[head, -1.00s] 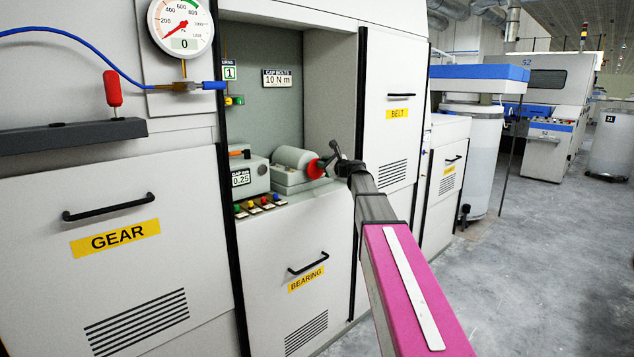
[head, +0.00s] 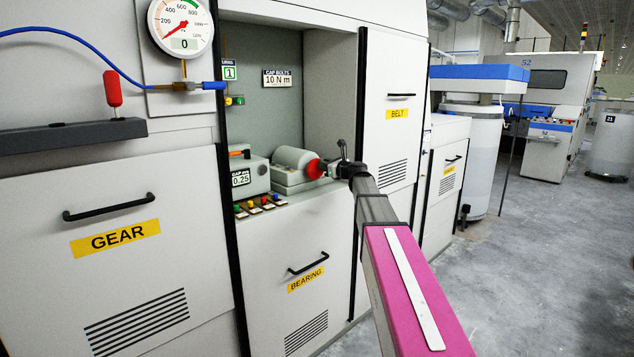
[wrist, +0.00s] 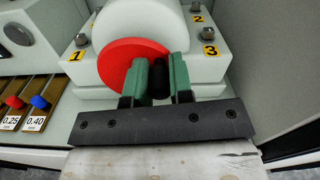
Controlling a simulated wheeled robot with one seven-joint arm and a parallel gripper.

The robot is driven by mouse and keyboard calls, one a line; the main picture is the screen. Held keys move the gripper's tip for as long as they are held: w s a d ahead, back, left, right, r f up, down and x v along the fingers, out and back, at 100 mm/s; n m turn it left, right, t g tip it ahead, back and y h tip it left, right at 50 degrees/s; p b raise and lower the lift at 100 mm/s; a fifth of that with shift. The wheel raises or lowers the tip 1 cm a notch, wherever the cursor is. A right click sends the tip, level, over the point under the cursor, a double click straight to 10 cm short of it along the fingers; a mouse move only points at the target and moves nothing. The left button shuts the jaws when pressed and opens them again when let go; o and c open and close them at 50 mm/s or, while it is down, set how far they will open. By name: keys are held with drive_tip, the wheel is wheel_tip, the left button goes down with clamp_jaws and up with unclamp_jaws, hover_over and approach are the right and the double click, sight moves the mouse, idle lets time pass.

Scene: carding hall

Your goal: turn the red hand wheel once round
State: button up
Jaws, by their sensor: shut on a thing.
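The red hand wheel (wrist: 117,57) is on the front of a pale rounded housing, which in the head view (head: 296,157) sits in the machine's recess. In the head view the wheel (head: 315,168) is partly hidden by my gripper (head: 338,168). In the wrist view my gripper (wrist: 160,82) has its two green fingers on either side of a dark knob (wrist: 160,76) at the wheel's lower right. The gripper is shut on this knob. The fingers hide part of it and of the wheel.
Bolts numbered 1 (wrist: 82,41), 2 and 3 (wrist: 207,37) surround the housing. Gap gauges with coloured knobs (head: 254,207) lie left of it. A BELT door (head: 391,110) stands to the right, and a BEARING door (head: 300,270) is below.

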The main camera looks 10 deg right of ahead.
drive_tip(key=shift+w+d+m, duration=0.15)
drive_tip(key=shift+m, duration=0.15)
drive_tip(key=shift+w+d+f+m, duration=0.15)
drive_tip(key=shift+f+m, duration=0.2)
drive_tip(key=shift+m, duration=0.75)
drive_tip(key=m, duration=0.2)
drive_tip(key=shift+d+f+m, duration=0.1)
drive_tip(key=shift+f+m, duration=0.2)
drive_tip(key=shift+f+m, duration=0.4)
drive_tip(key=shift+m, duration=0.8)
